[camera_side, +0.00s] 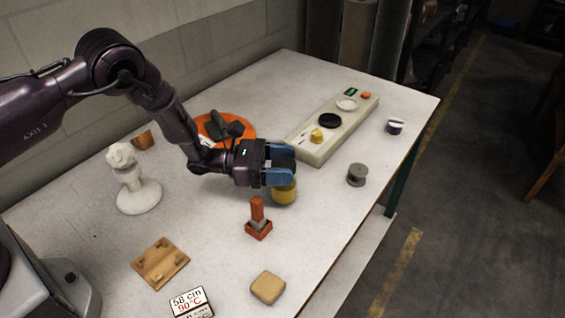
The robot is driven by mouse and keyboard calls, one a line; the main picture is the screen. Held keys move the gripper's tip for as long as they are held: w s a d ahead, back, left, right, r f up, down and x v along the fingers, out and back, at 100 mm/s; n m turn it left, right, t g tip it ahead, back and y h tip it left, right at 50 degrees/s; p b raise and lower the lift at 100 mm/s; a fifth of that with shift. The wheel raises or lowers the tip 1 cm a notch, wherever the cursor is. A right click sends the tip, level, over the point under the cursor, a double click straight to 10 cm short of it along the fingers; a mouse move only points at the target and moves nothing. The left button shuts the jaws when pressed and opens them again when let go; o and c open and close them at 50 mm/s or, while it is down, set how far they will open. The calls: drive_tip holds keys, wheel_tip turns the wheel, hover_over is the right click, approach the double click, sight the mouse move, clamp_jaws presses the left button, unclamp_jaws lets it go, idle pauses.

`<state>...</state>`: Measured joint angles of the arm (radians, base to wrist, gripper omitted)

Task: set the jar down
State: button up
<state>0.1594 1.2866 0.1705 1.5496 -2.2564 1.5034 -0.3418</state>
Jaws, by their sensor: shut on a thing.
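The jar (284,193) looks like a short yellow cylinder; its upper part is hidden behind the blue fingers. My gripper (283,166) reaches in from the left with its blue fingers shut on the jar. The jar is close to the white table (330,215); I cannot tell whether its base touches the surface. It looks about upright.
A panel (311,151) with a yellow knob lies behind right. A grey spool (357,175) is to the right, a red stamp-like piece (258,220) in front. An orange disc (213,127) lies behind my arm, a white hat form (137,190) left. Table is clear front right.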

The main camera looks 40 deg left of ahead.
drive_tip(key=o, duration=0.7)
drive_tip(key=shift+f, duration=0.15)
drive_tip(key=shift+c, duration=0.2)
drive_tip(key=o, duration=0.5)
drive_tip(key=shift+c, duration=0.2)
